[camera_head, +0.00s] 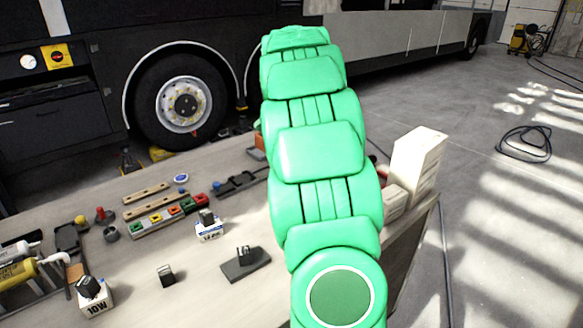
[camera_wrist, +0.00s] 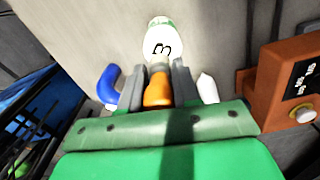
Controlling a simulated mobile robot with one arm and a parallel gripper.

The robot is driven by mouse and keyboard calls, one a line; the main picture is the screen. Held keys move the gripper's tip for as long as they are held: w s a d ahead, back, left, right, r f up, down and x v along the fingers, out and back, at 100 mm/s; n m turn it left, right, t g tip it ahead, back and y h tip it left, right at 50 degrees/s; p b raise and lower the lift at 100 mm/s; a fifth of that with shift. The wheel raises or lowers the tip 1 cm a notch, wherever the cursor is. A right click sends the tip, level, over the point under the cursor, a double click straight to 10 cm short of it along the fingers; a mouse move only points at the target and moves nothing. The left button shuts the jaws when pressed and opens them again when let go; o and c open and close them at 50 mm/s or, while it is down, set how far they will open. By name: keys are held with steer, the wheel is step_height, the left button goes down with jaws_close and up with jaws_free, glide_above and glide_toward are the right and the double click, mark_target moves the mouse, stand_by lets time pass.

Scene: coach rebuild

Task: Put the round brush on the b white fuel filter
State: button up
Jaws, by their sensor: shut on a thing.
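In the wrist view my gripper (camera_wrist: 158,75) is shut on an orange piece (camera_wrist: 158,92), perhaps the handle of the round brush; its far end is not clear. A white rounded thing (camera_wrist: 164,46) with a dark mark and a green end lies just beyond the fingertips. It may be the white fuel filter, but its mark is hard to read. I cannot tell whether the orange piece touches it. In the head view my green arm hides the gripper and this part of the bench.
In the wrist view, an orange-brown box (camera_wrist: 288,88) stands close right and a blue curved thing (camera_wrist: 108,84) lies left. In the head view, the bench (camera_head: 135,295) carries white boxes with black pieces (camera_head: 209,231), a dark plate (camera_head: 238,269) and a tall pale box (camera_head: 417,158).

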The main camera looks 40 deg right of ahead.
steer(key=shift+w+f, duration=0.1)
steer(key=shift+f, duration=0.1)
steer(key=shift+d+f, duration=0.1)
steer(key=shift+f, duration=1.5)
steer(key=shift+f, duration=0.15)
steer(key=o, duration=1.1)
steer(key=shift+c, duration=0.2)
step_height(320, 180, up, 11)
steer(key=shift+w+f, duration=0.1)
steer(key=shift+f, duration=0.05)
steer(key=shift+r, duration=0.8)
